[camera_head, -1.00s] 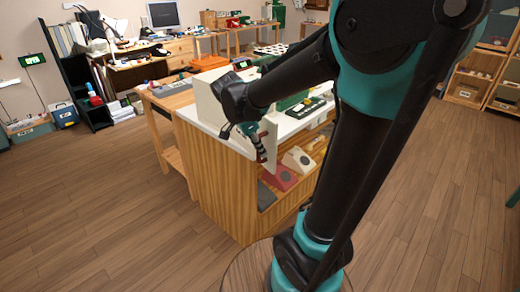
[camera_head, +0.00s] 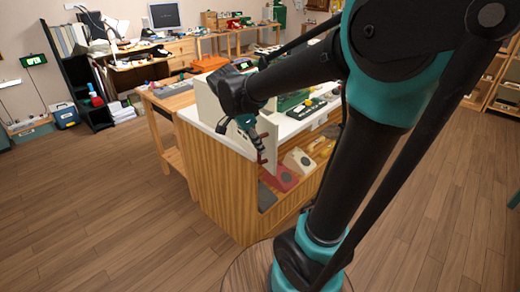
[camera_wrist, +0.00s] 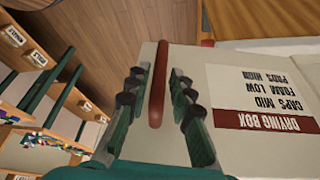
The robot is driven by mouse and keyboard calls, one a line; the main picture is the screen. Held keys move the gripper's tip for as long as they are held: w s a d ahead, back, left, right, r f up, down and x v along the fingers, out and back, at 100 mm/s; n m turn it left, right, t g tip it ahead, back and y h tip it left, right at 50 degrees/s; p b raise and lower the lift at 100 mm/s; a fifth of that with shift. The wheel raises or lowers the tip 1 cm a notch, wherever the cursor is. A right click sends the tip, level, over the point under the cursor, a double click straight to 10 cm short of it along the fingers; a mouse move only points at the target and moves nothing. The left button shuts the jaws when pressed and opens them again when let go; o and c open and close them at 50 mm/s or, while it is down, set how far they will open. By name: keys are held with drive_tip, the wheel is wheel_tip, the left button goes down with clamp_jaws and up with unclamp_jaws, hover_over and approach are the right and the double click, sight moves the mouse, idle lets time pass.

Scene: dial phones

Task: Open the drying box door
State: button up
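The drying box (camera_head: 208,100) is a pale box on the white counter top, mostly hidden behind my arm in the head view. Its pale front panel (camera_head: 270,150) shows beside my gripper (camera_head: 252,132); how far the door stands open I cannot tell. In the wrist view the door (camera_wrist: 235,75) bears a "DRYING BOX" label (camera_wrist: 265,95) and a long red bar handle (camera_wrist: 158,85). My gripper (camera_wrist: 156,100) is open, with a dark-jointed finger on each side of the handle. Gaps show between the handle and both fingers.
The wooden counter (camera_head: 228,185) has an open shelf with a red phone (camera_head: 280,178) and a pale phone (camera_head: 299,161). A wooden side table (camera_head: 170,105) stands at its left. The floor (camera_head: 100,215) in front and left is clear.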

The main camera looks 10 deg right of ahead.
drive_tip(key=v, duration=0.9)
drive_tip(key=shift+r, duration=0.25)
drive_tip(key=shift+s, duration=0.1)
